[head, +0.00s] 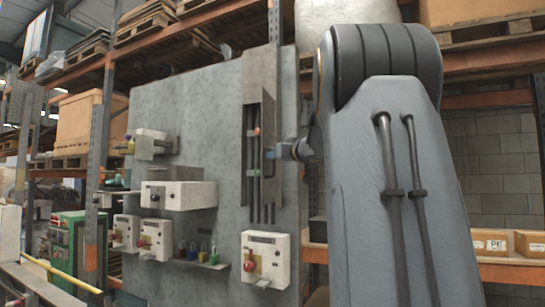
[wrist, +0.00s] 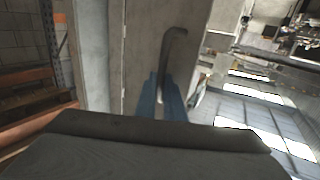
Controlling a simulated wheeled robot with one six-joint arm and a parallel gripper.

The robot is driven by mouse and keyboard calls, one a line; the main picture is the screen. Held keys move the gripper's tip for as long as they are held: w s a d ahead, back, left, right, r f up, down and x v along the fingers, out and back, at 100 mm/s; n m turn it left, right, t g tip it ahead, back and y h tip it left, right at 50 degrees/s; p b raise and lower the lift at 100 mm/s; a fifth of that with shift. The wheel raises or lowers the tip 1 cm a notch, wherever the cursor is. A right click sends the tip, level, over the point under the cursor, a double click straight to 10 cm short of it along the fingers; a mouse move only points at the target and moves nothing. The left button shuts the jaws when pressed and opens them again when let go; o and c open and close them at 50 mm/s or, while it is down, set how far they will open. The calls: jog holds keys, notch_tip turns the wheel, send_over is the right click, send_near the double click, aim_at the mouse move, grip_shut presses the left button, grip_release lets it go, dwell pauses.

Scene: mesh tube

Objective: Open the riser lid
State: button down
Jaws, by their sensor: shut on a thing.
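The riser (head: 274,65) is a tall narrow grey trunking on the grey panel. Dark cables (head: 255,190) show in its open lower part. The riser lid (head: 269,120) is a grey plate standing out from the riser at an angle, along its right side. In the wrist view, the blue fingers of my gripper (wrist: 164,98) are shut on a dark curved handle (wrist: 176,48) on the lid's pale grey surface (wrist: 145,40).
White boxes with red knobs (head: 265,258) and (head: 154,240) are fixed on the panel (head: 215,100) left of and below the riser. Racking with pallets (head: 145,18) stands behind. My arm hides much of the right side.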

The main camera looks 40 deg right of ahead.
jog(key=shift+a+f, duration=0.1)
jog(key=shift+f, duration=0.1)
jog(key=c, duration=1.8)
grip_release()
jog(key=shift+w+f, duration=0.1)
jog(key=shift+f, duration=0.05)
jog(key=shift+c, duration=0.2)
jog(key=shift+a, duration=0.2)
jog(key=shift+d, duration=0.25)
jog(key=shift+r, duration=0.2)
jog(key=s+a+b, duration=0.1)
jog(key=s+b, duration=0.1)
jog(key=s, duration=0.6)
jog(key=shift+w+f, duration=0.1)
